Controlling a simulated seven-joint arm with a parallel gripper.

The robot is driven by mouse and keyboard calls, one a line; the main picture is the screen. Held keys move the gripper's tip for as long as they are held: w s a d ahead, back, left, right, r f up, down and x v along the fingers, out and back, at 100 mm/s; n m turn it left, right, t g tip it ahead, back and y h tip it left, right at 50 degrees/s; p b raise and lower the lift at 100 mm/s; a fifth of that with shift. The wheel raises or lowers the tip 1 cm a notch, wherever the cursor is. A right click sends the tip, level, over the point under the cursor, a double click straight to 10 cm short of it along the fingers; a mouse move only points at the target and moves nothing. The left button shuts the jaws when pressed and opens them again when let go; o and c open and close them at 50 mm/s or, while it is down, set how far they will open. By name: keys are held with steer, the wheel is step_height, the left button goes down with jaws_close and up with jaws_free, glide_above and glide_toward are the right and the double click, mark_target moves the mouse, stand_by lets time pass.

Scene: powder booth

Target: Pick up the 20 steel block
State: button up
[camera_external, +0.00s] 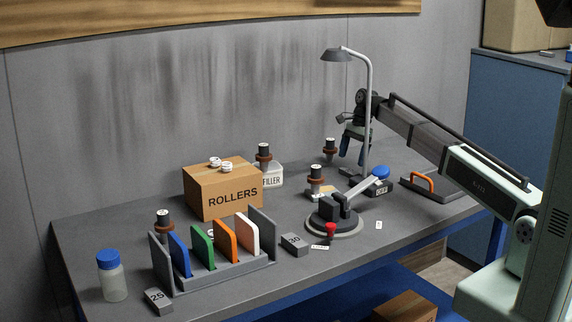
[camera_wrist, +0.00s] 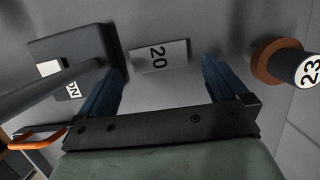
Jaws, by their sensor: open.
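The steel block marked 20 (camera_wrist: 160,57) lies flat on the bench in the wrist view, its label face up. It sits ahead of and between the fingers of my gripper (camera_wrist: 162,72), with bare bench showing on both sides. My gripper is open and empty. In the external view my gripper (camera_external: 352,159) points down beside the lamp post, above the back right of the bench. A small dark grey block (camera_external: 346,172) shows below the fingers there; its label cannot be read in that view.
A lamp post (camera_external: 368,110) stands close to my gripper. In the wrist view a dark lamp base (camera_wrist: 65,48) is left of the block, and a stopper marked 23 (camera_wrist: 305,72) is right. An orange handle (camera_external: 422,180), a ROLLERS box (camera_external: 230,197) and a panel rack (camera_external: 225,274) are also on the bench.

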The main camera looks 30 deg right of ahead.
mark_target(349, 170)
steer(key=shift+x, duration=2.35)
steer(key=shift+s+d, duration=0.1)
steer(key=shift+d, duration=0.05)
steer(key=shift+c, duration=0.4)
steer(key=c, duration=1)
steer(key=shift+o, duration=0.2)
